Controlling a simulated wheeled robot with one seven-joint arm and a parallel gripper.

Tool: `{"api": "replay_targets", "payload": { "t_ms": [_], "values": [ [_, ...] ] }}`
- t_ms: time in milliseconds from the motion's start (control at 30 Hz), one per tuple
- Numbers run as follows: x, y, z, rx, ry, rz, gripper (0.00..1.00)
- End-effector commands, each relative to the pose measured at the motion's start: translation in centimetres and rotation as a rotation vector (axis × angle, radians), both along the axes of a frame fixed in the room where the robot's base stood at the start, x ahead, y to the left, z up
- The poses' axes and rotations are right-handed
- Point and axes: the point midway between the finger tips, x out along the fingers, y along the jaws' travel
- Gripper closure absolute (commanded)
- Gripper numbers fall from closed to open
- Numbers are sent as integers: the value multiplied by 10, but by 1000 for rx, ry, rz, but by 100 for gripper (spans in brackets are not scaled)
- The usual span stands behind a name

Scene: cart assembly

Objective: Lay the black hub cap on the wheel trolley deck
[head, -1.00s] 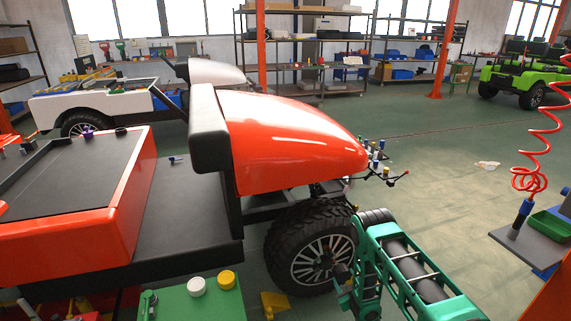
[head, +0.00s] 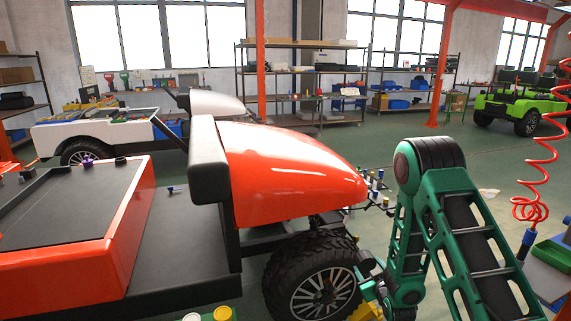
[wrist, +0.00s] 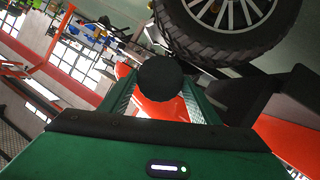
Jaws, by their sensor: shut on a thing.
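The black hub cap (wrist: 160,74) shows as a dark round disc between the fingers in the wrist view. My gripper (wrist: 160,92) is shut on it and holds it in the air near a treaded cart wheel (wrist: 228,22). In the head view the gripper is not clearly seen; my green arm bends down towards the front wheel (head: 318,290) of the orange cart. I cannot make out the wheel trolley deck for certain. A white cap (head: 192,317) and a yellow cap (head: 223,314) are cut off at the bottom edge of the head view.
The orange cart (head: 290,175) with its black flat bed (head: 185,235) fills the left and middle. A coiled red hose (head: 532,205) hangs at the right above a green bin (head: 553,254). Open floor (head: 350,150) lies behind the cart.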

Motion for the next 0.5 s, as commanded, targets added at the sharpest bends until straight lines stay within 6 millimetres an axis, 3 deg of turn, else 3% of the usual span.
{"api": "replay_targets", "payload": {
  "t_ms": [33, 200, 500],
  "values": [
    [-6, -2, 14, 2, -3, -4, 71],
    [-24, -4, 42, 3, -2, -10, 71],
    [-35, -6, 57, 4, 0, -13, 71]
  ]
}}
